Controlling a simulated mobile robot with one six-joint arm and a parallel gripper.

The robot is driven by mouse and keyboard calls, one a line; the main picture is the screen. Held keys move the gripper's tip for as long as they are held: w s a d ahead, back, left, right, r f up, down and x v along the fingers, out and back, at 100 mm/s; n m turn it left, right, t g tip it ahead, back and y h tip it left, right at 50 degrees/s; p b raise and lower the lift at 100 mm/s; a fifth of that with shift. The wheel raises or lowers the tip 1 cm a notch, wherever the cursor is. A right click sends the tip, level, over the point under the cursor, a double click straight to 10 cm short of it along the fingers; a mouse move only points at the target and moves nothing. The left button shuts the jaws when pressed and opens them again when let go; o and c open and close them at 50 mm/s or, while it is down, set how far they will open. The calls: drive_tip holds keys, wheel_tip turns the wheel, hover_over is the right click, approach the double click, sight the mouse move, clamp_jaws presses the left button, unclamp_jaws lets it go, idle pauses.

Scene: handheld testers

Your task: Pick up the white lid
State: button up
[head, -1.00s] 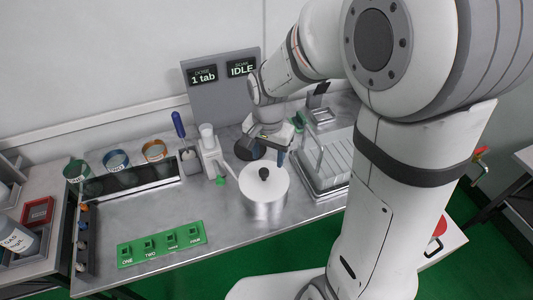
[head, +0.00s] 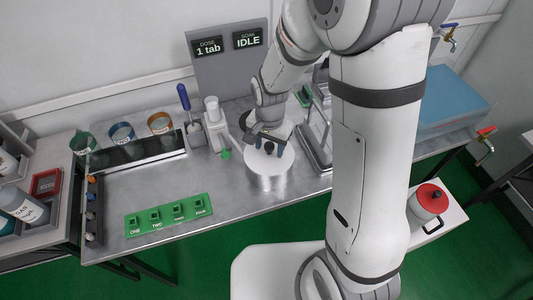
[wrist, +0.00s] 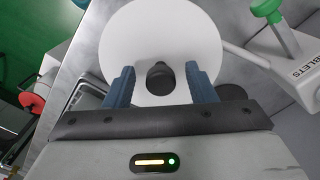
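The white lid (wrist: 162,35) is a round disc with a black knob (wrist: 160,76) at its middle. It sits on a silvery pot (head: 271,182) on the metal bench, and the lid also shows in the head view (head: 283,166). My gripper (wrist: 161,75) is over the lid, its two blue fingers apart on either side of the knob. Gaps show between the knob and both fingers, so it is open and holds nothing. In the head view my gripper (head: 268,148) partly covers the knob.
A green board (head: 168,215) with several labelled sockets lies at the front left. A white tablet dispenser (head: 215,122) stands left behind the pot. The bench between board and pot is clear.

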drive_tip(key=c, duration=1)
